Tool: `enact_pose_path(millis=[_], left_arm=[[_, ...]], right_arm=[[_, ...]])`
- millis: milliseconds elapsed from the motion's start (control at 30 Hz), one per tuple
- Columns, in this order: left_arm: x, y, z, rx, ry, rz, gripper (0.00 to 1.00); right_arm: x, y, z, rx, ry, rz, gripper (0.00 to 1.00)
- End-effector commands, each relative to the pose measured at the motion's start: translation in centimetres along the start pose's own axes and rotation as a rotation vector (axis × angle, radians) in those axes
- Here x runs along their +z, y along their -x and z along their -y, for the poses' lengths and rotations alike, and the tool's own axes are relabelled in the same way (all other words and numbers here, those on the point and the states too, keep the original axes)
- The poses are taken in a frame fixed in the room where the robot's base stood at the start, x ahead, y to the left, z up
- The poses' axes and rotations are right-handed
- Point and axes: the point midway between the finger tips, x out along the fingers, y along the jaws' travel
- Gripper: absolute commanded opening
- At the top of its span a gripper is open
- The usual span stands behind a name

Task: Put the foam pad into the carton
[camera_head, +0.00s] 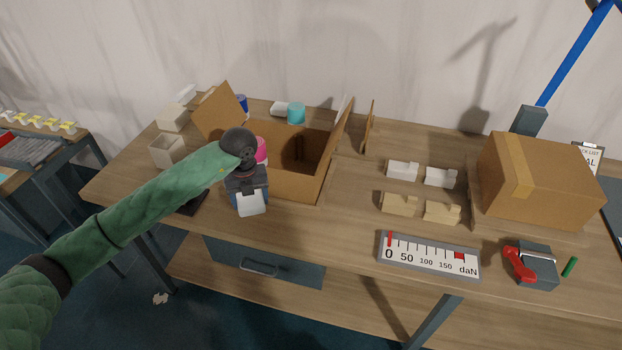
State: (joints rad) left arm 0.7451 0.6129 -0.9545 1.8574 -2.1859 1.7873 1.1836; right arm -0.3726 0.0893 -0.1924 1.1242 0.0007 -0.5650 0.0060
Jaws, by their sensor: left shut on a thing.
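The carton (301,184) stands open on the workbench, with its flaps spread out. My left gripper (249,190) is in front of the carton's left front side, pointing down. It is shut on a small whitish flat piece (251,204), which looks like the foam pad. The pad is outside the carton, at its near left corner. My left arm and gripper hide part of the carton's front left side and something pink (261,150) at its edge. My right gripper is out of view.
A closed brown box (540,185) stands at the right. White blocks (402,170) and tan blocks (399,204) lie between it and the carton. A cyan roll (296,113) stands behind the carton.

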Motion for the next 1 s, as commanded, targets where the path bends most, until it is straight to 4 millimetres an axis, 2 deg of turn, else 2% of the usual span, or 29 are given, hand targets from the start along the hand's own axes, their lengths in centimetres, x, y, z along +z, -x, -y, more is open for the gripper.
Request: enact_pose_path(millis=[333, 633, 1000], left_arm=[[0.0, 1.9, 0.0, 0.001, 0.0, 0.0, 0.46], [0.1, 1.7, -0.1, 0.001, 0.0, 0.002, 0.46], [-1.5, 5.0, 4.3, -0.003, 0.211, 0.0, 0.46]], right_arm=[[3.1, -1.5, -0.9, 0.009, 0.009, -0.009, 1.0], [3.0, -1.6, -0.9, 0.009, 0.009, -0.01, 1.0], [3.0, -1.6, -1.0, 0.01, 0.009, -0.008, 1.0]])
